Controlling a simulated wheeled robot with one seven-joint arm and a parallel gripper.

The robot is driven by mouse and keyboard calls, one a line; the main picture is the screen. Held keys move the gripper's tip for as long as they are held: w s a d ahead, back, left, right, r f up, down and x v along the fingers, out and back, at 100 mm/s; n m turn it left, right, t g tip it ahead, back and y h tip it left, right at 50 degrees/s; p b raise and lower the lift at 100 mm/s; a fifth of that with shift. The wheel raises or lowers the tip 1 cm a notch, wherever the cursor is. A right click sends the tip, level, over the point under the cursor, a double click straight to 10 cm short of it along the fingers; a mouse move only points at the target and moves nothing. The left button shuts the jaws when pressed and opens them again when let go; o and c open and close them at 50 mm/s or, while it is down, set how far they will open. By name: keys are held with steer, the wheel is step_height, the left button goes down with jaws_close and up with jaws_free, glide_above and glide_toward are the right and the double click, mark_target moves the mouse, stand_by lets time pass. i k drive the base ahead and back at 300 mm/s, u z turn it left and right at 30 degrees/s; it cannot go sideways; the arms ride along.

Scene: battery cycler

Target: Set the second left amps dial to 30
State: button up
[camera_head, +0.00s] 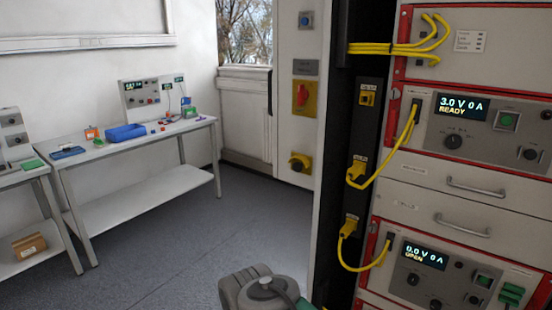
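The rack on the right holds an upper cycler panel (437,128) whose display (462,107) reads 3.0 V 0 A READY. It has a black dial (453,142) below the display and a second dark round control (530,153) to the right. A lower panel (395,271) has a display (424,255) reading 0.0 V 0 A OPEN. Small dark round controls sit on it, one at the left (413,279) and one further right (473,299). Labels are too small to read, so I cannot tell which is the amps dial. My gripper is not in view; a grey part of my arm shows at the bottom.
Yellow cables (405,135) loop from the panels to yellow sockets on the dark post (362,130). Drawers with handles (477,188) lie between the panels. The grey floor (200,255) is clear.

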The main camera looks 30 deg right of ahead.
mark_target(454, 141)
steer(key=z, duration=2.4)
steer(key=i, duration=0.05)
steer(key=u, duration=0.2)
